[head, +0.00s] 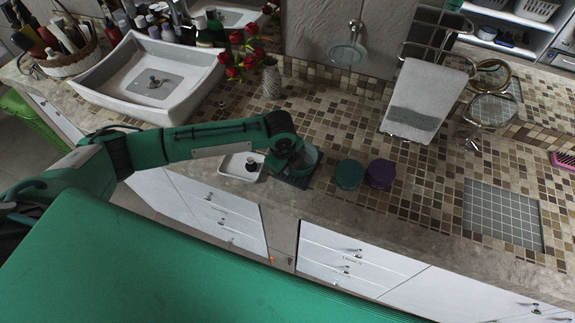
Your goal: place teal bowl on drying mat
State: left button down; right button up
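A grey gridded mat (502,216) lies bare at the right. My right gripper is out of view.
Red flowers in a vase (271,80) and a white sink (150,80) are behind.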

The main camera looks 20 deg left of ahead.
pick_arm(q)
jog(key=c, duration=1.6)
grip_release()
jog(key=shift+c, duration=0.2)
notch_tip(320, 180, up, 12)
jog(key=s+b, duration=0.1)
jog(key=b, duration=0.1)
jog(key=shift+s+a, duration=0.3)
jog(key=shift+s, duration=0.1)
